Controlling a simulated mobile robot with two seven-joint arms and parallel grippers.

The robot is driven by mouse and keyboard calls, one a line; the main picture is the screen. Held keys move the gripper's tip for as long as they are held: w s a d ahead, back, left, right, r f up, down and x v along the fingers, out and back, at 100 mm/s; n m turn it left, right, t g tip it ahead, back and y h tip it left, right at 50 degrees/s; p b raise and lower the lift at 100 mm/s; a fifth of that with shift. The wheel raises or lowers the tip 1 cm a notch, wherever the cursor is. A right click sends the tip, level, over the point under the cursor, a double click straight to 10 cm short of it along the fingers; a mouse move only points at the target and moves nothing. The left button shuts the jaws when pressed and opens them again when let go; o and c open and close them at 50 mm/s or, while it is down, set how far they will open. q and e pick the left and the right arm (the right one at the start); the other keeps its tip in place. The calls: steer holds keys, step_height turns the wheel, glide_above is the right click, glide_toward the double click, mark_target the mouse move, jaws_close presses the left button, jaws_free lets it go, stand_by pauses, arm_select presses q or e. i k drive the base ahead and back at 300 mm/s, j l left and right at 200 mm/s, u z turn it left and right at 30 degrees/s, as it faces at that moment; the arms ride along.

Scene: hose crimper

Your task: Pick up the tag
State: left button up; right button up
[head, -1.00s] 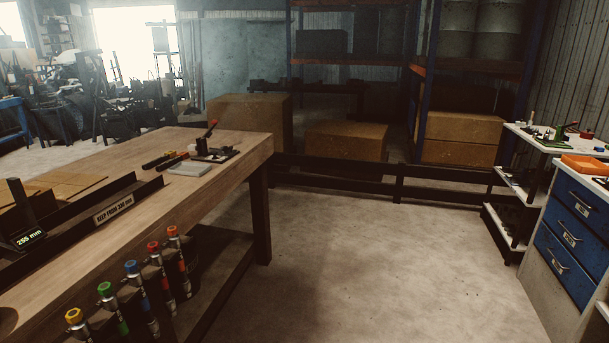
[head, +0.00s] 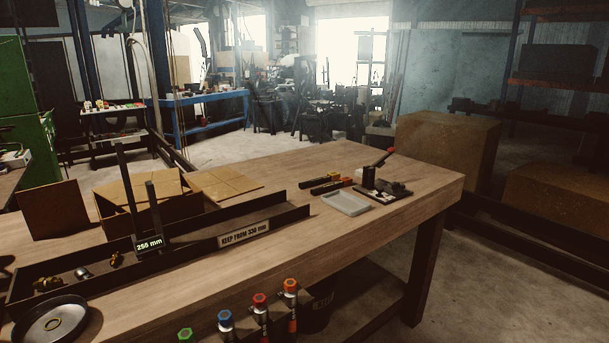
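No loose tag can be clearly made out. A pale sign lettered "KEEP FROM 330 mm" (head: 244,235) is on the front of a long dark trough (head: 190,246) on the wooden workbench (head: 300,258). A small dark display reading about "255 mm" (head: 149,243) is at the foot of an upright post in the trough. A shallow light-grey tray (head: 345,203) lies farther right, beside a red-handled hand press (head: 383,178). Small pale bits at the press base are too small to identify. Neither of my grippers is in view.
A round metal dish (head: 50,321) and brass fittings (head: 48,284) are at the near left. An open cardboard box (head: 150,208) stands behind the trough. Colour-capped tubes (head: 260,313) hang along the bench's front edge.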

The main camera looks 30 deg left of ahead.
mark_target(336, 175)
steer(key=i+l+u, duration=0.25)
steer(key=u, duration=0.15)
steer(key=i+l+u, duration=0.7)
steer(key=l, duration=0.25)
